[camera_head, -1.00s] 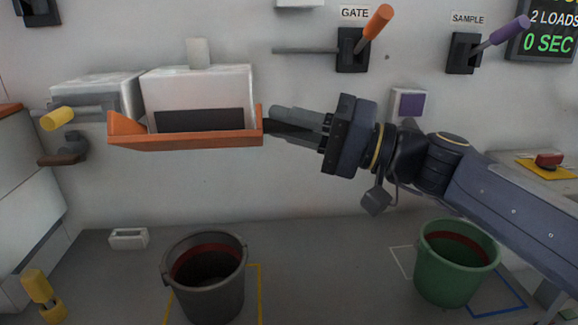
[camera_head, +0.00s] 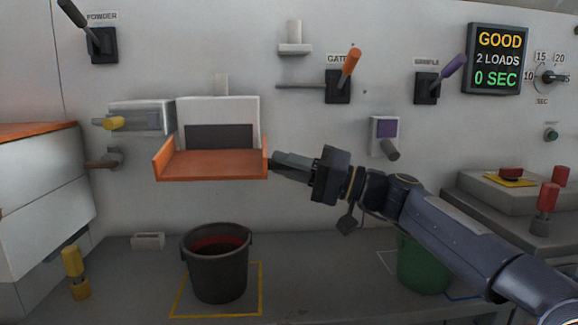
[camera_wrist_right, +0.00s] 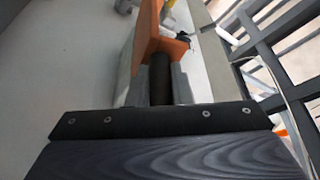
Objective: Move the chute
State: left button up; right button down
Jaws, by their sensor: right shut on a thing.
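The orange chute (camera_head: 212,166) is a shallow tray with raised sides, in front of a white box with a dark opening on the wall. My right gripper (camera_head: 278,168) is at the chute's right side, shut on a dark bar there. The right wrist view shows the chute's orange edge (camera_wrist_right: 160,40) and the dark bar (camera_wrist_right: 161,78) between the fingers. The chute is above the dark grey bucket (camera_head: 219,268). My left gripper is not in view.
A green bucket (camera_head: 421,265) stands to the right, partly behind my right arm. The wall holds the gate lever (camera_head: 348,68), sample lever (camera_head: 449,70) and a display (camera_head: 497,58). A yellow-topped peg (camera_head: 74,270) stands at left. The shelf between the buckets is clear.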

jog(key=shift+w+d+f, duration=0.1)
jog(key=shift+w+f, duration=0.15)
jog(key=shift+f, duration=0.2)
jog(key=c, duration=1.3)
grip_release()
jog(key=shift+w, duration=0.15)
jog(key=shift+s+d, duration=0.15)
jog(key=shift+s, duration=0.05)
jog(key=v, duration=0.7)
jog(key=shift+d+p, duration=0.15)
jog(key=shift+p, duration=0.15)
jog(key=shift+s, duration=0.15)
